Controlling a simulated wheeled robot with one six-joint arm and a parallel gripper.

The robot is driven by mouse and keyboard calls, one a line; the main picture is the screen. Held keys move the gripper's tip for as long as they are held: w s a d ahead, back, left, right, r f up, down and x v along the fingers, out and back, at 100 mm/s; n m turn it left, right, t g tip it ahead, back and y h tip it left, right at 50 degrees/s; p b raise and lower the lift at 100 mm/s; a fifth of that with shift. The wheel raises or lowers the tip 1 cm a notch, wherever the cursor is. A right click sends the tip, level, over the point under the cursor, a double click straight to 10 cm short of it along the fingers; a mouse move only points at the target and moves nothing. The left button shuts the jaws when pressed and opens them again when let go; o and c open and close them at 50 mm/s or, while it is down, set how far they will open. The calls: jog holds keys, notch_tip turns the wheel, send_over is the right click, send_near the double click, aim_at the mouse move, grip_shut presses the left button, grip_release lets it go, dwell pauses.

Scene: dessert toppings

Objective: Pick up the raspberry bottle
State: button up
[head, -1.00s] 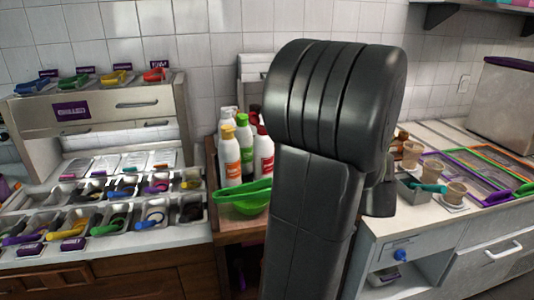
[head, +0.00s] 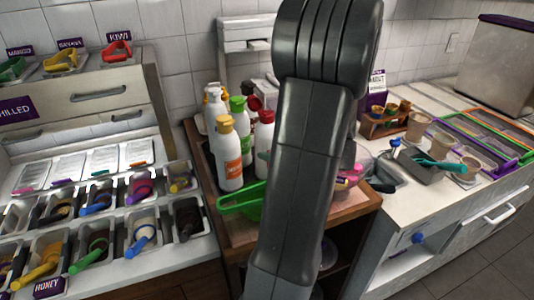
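A group of white squeeze bottles stands upright on a wooden-topped stand in the middle of the head view. A red-capped bottle (head: 263,143) stands at the right of the group, partly hidden by my arm; it may be the raspberry one, but I cannot read its label. Left of it is a yellow-capped bottle with an orange label (head: 228,160). A green-capped bottle (head: 238,108) and others, one with a dark red cap, stand behind. My dark arm rises in front of the stand. My gripper cannot be made out in this view.
A green bowl or scoop (head: 240,203) lies in front of the bottles. Topping bins (head: 143,228) with coloured spoons fill the left counter. A tiled wall closes the back.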

jog(key=shift+p+x, duration=1.3)
jog(key=shift+x, duration=1.55)
jog(key=shift+d, duration=0.1)
jog(key=c, duration=1)
jog(key=shift+w+r, duration=0.1)
jog(key=shift+c, duration=0.2)
